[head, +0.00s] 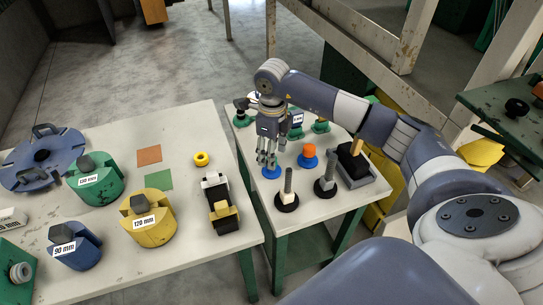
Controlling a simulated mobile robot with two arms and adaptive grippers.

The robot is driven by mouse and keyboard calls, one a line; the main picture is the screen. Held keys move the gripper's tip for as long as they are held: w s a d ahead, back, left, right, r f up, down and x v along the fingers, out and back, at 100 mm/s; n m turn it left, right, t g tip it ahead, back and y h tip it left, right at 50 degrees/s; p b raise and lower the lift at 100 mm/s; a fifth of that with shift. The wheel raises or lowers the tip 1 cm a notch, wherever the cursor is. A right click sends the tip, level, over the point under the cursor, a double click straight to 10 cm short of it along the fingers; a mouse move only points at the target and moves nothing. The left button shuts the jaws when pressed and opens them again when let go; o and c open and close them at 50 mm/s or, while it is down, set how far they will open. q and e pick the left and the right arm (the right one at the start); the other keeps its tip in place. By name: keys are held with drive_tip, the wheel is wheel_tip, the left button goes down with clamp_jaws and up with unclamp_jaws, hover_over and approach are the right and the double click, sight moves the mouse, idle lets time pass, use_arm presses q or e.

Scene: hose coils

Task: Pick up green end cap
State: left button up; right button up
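My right arm reaches in from the right, and its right gripper (268,161) points down over the smaller table. Its fingers look spread and empty, above or just behind a blue disc (271,172). Green pieces stand at the back of this table: one at the left with a dark top (241,121), one at the right (320,127), and a labelled one (296,132) partly hidden behind the gripper. I cannot tell which one is the green end cap. My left gripper is not in view.
A blue piece with an orange top (308,157), two dark-based posts (287,190) and a dark block on a grey base (355,165) stand nearby. The larger table (120,127) at left holds labelled coil formers, a yellow ring (201,159) and coloured squares. A gap separates the tables.

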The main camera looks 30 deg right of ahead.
drive_tip(key=shift+f, duration=0.95)
drive_tip(key=shift+c, duration=0.5)
drive_tip(key=c, duration=0.7)
